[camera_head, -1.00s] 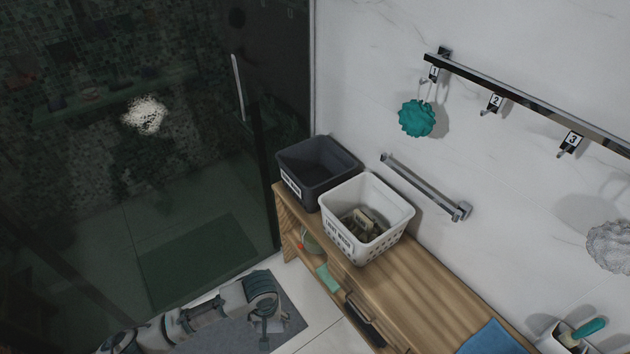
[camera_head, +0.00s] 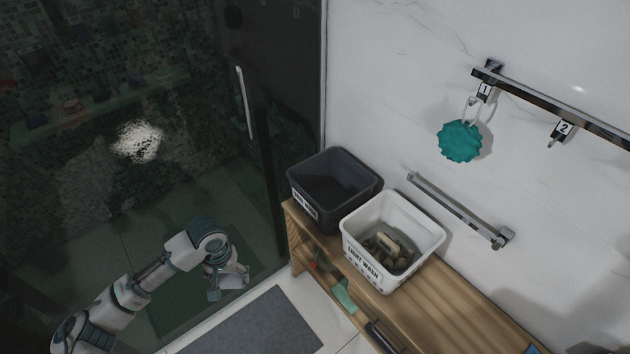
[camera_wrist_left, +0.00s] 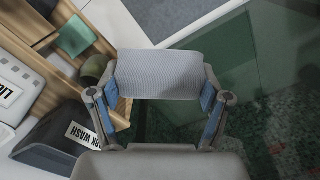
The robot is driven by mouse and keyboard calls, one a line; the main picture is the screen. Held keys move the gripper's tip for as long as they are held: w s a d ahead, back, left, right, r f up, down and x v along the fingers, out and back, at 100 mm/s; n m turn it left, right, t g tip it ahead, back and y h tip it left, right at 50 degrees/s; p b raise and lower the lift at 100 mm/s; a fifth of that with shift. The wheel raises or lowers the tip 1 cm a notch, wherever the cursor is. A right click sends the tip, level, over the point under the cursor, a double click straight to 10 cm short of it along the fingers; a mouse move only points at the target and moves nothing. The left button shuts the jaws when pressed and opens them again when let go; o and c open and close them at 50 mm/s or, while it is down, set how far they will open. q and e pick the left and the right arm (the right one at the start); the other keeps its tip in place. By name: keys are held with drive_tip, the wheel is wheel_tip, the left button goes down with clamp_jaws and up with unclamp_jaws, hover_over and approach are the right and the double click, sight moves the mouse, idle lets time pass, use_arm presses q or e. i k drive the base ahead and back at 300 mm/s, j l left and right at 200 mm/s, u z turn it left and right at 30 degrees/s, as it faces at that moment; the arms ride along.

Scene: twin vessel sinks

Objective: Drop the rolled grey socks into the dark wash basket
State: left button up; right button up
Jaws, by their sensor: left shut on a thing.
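The rolled grey socks (camera_wrist_left: 160,74) are a pale grey ribbed roll, clamped between both fingers of my left gripper (camera_wrist_left: 160,100) in the left wrist view. In the head view my left gripper (camera_head: 224,283) hangs in front of the glass, left of the wooden bench and apart from it. The dark wash basket (camera_head: 312,211) stands upright at the bench's far left end, up and right of the gripper. Its inside looks dark and empty. Part of its label shows in the left wrist view, at lower left (camera_wrist_left: 88,135). My right gripper is out of view.
A white light wash basket (camera_head: 358,258) holding khaki cloth stands right beside the dark one on the wooden bench (camera_head: 450,310). Green cloth (camera_head: 343,295) lies on the shelf below. A glass shower wall (camera_head: 290,100) rises behind my arm. A towel bar (camera_head: 455,210) juts from the wall.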

sight(324, 205)
drive_tip(key=i+j+z, duration=0.15)
drive_tip(key=z, duration=0.2)
drive_tip(key=i+j+z, duration=0.3)
drive_tip(key=j+z, duration=0.15)
drive_tip(key=z, duration=0.2)
drive_tip(key=i+z, duration=0.15)
drive_tip(key=i, duration=0.35)
